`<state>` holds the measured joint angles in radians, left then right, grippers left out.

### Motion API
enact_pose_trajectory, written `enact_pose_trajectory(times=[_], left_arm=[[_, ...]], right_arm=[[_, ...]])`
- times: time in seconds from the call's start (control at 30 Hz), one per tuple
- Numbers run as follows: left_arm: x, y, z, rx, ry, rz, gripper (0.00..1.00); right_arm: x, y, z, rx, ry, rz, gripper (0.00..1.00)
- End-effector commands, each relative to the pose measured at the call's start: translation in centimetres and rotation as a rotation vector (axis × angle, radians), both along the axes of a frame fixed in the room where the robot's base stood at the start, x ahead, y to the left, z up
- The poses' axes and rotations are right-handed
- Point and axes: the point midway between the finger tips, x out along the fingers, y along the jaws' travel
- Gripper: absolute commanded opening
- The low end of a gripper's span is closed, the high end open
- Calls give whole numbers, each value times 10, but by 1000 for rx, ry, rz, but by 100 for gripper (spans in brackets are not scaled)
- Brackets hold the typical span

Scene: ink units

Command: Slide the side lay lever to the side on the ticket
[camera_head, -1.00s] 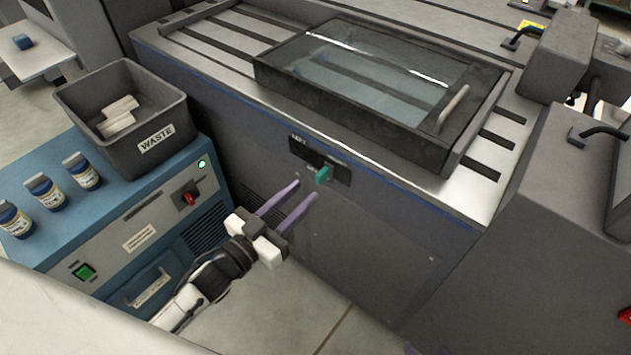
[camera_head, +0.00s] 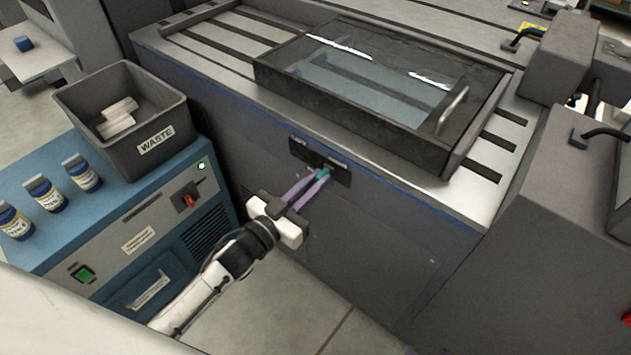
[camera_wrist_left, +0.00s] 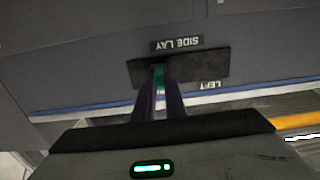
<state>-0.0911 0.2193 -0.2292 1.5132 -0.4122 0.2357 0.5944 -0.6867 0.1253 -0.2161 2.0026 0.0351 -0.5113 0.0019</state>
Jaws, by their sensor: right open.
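The side lay lever (camera_head: 325,171) is a small green handle on a black plate (camera_head: 341,177) on the dark front of the machine, below the glass-lidded tray. My left gripper (camera_head: 322,176) reaches it from the lower left, its purple fingers drawn together on the lever. In the left wrist view the green lever (camera_wrist_left: 159,78) shows between the fingertips, and the plate (camera_wrist_left: 205,67) reads SIDE LAY and LEFT upside down. I cannot make out a ticket.
A blue cabinet (camera_head: 150,215) stands at the left with a grey WASTE bin (camera_head: 165,118) and several blue bottles on it. A grey machine housing (camera_head: 540,240) stands at the right. Floor is clear below.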

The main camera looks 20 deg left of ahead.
Motion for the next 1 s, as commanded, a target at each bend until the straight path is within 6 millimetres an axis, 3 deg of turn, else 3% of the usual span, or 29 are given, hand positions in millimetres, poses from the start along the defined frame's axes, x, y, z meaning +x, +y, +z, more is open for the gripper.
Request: enact_pose_trajectory(times=[0.17, 0.53, 0.87, 0.9, 1.0], left_arm=[[1, 3, 0, 2, -1, 0, 0], [23, 65, -1, 4, 1, 0, 0], [26, 73, 0, 2, 2, 5, 0], [26, 73, 0, 2, 2, 5, 12], [26, 73, 0, 2, 2, 5, 29]], right_arm=[[0, 0, 0, 0, 1, 0, 48], [-1, 0, 2, 0, 2, 0, 48], [-1, 0, 1, -1, 3, 0, 48], [-1, 0, 1, -1, 3, 0, 48], [-1, 0, 1, -1, 3, 0, 48]])
